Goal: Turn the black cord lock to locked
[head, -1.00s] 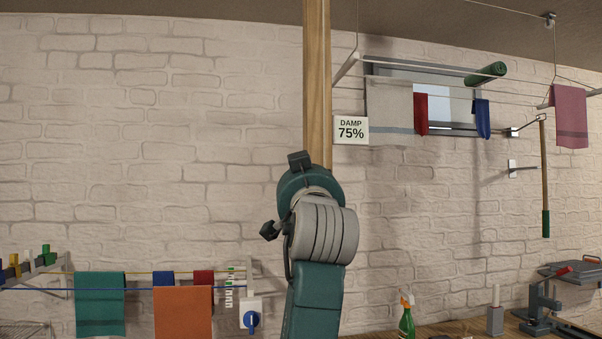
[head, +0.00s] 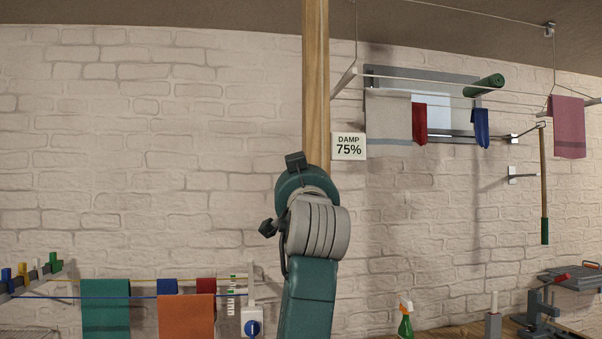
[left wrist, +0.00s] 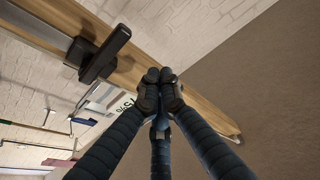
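The black cord lock (left wrist: 100,52) is a dark block with a long lever, fixed on the wooden post (left wrist: 190,96) in the left wrist view. The lever lies slanted across the post. My left gripper (left wrist: 160,78) has its dark fingertips together, with nothing seen between them. The fingertips appear in front of the post, beside the lock and apart from it. In the head view the wooden post (head: 316,80) stands upright behind my teal and grey left arm. I cannot make out the lock or the left fingertips there. My right gripper is not in view.
A "DAMP 75%" sign (head: 349,147) is beside the post. A hanging drying rack (head: 440,82) with cloths is at upper right. A lower rack with a green towel (head: 106,308) and an orange towel (head: 187,316) is at lower left. A spray bottle (head: 405,322) stands on the bench.

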